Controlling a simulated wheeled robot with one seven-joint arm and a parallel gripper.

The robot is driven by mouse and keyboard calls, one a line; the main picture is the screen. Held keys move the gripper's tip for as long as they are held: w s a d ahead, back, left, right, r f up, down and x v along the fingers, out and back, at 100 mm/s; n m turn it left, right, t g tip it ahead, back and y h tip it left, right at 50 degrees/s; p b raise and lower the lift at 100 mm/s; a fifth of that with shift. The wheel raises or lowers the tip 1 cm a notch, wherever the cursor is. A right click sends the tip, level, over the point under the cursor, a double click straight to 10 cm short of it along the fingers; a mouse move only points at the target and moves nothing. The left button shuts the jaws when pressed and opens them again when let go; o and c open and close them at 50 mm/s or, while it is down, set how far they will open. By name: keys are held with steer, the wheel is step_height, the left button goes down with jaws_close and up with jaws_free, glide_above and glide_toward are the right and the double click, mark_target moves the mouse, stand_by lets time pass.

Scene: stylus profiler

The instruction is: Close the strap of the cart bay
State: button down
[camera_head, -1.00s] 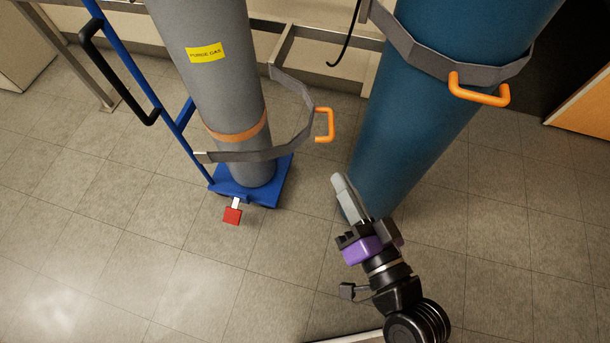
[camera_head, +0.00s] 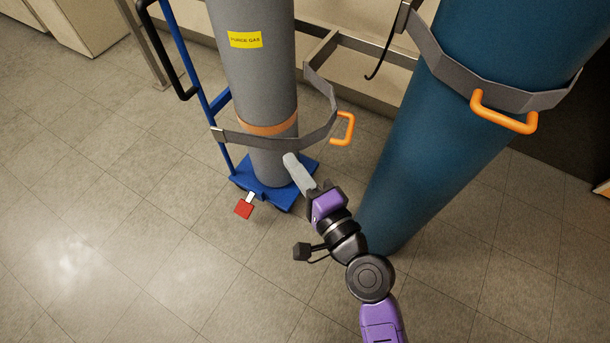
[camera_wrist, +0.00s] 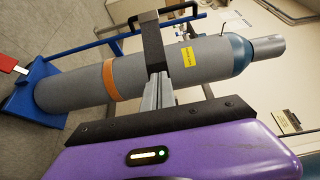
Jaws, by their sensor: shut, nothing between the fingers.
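The grey cylinder (camera_head: 255,80) with a yellow "PURGE GAS" label and an orange band stands on the blue cart (camera_head: 247,183). A grey angular strap (camera_head: 325,88) runs out from the rail behind, bows away from the cylinder on the right, and crosses in front to the left. An orange handle (camera_head: 346,129) sits on its right bend. I cannot tell whether its left end is latched. My gripper (camera_head: 290,158) is shut and empty, below the strap and left of the handle in the head view. In the wrist view its fingers (camera_wrist: 158,85) overlap the grey cylinder (camera_wrist: 75,92).
A blue cylinder (camera_head: 440,150) stands close on the right, with its own strap (camera_head: 450,68) and orange handle (camera_head: 505,112) around it. A red pedal (camera_head: 244,209) juts from the cart's front. A black hook (camera_head: 380,62) hangs between the cylinders. Floor at front left is clear.

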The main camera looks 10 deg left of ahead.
steer(key=shift+x, duration=2.05)
steer(key=shift+a, duration=0.2)
